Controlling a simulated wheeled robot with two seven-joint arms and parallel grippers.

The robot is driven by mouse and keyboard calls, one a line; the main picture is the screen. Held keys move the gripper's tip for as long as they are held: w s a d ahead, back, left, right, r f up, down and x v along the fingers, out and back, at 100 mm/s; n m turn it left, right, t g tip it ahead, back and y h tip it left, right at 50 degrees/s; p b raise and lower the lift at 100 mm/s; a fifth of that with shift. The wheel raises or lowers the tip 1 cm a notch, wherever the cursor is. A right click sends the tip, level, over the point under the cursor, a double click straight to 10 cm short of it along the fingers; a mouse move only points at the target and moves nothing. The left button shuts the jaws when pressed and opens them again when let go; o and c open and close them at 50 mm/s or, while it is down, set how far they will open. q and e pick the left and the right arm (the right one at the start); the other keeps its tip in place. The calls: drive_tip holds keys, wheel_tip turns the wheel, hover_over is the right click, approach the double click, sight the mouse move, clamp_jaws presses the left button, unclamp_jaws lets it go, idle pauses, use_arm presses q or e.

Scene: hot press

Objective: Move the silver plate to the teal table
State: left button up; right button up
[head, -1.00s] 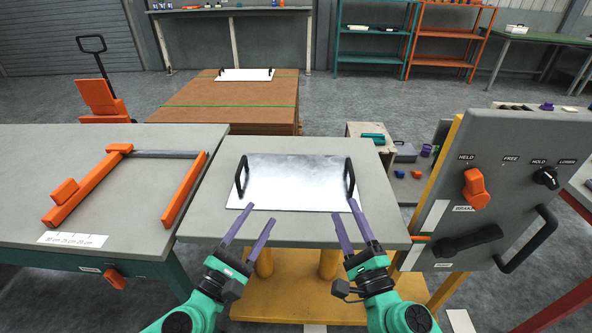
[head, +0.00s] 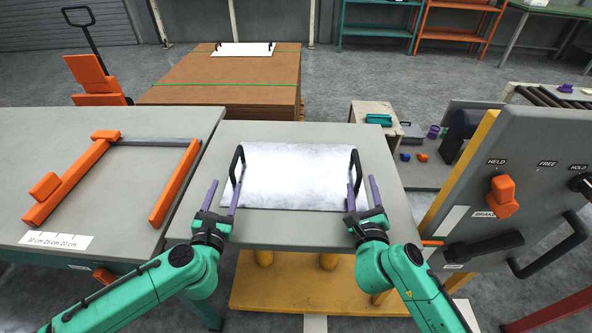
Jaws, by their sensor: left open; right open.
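The silver plate (head: 295,178) lies flat on the grey-topped lift table (head: 270,225) in the middle, with an upright black handle at each short end. The teal table (head: 85,205), with a grey top and teal frame, stands to the left, close beside the lift table. My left gripper (head: 225,188) is open and empty at the left handle (head: 236,163). My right gripper (head: 362,188) is open at the right handle (head: 357,168), which shows between or just behind its fingers. I cannot tell whether either gripper touches its handle.
An orange frame (head: 67,183) and a length scale (head: 56,240) are on the teal table, leaving bare top between. A grey control panel (head: 530,180) with levers stands close on the right. A brown stack (head: 215,85) with another plate (head: 243,49) is behind.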

sight(231, 170)
use_arm(q)
drive_tip(key=w, duration=1)
drive_tip(key=shift+w+d, duration=0.15)
drive_tip(key=shift+d, duration=0.25)
use_arm(e)
drive_tip(key=w, duration=1)
drive_tip(key=shift+w+d, duration=0.1)
drive_tip(key=shift+d, duration=0.3)
use_arm(q)
clamp_jaws()
use_arm(e)
clamp_jaws()
use_arm(q)
drive_tip(key=shift+a, duration=0.2)
use_arm(e)
drive_tip(key=shift+d, duration=0.15)
